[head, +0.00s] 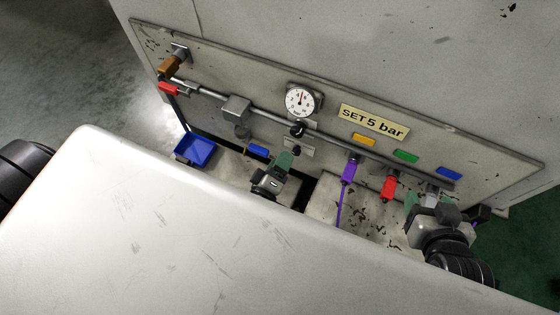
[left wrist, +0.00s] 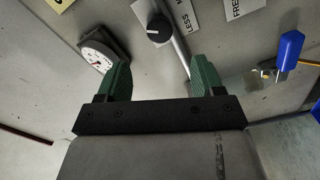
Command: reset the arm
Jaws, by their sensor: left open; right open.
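My left gripper (head: 284,162) has green fingers and is in front of the panel, below the black knob (head: 296,130). In the left wrist view its fingers (left wrist: 162,82) are apart with nothing between them. The knob (left wrist: 158,28) and the round gauge (left wrist: 102,52) show beyond them. My right gripper (head: 412,202) is at the right end of the panel, below the blue tag (head: 449,173). Its fingers are partly hidden, and I see nothing held in them.
The panel (head: 225,70) carries a gauge (head: 300,99) and a "SET 5 bar" label (head: 373,121). Purple (head: 348,171) and red (head: 389,187) connectors hang between my grippers. A blue connector (head: 258,151) is close left of my left gripper. A blue tray (head: 195,150) stands further left.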

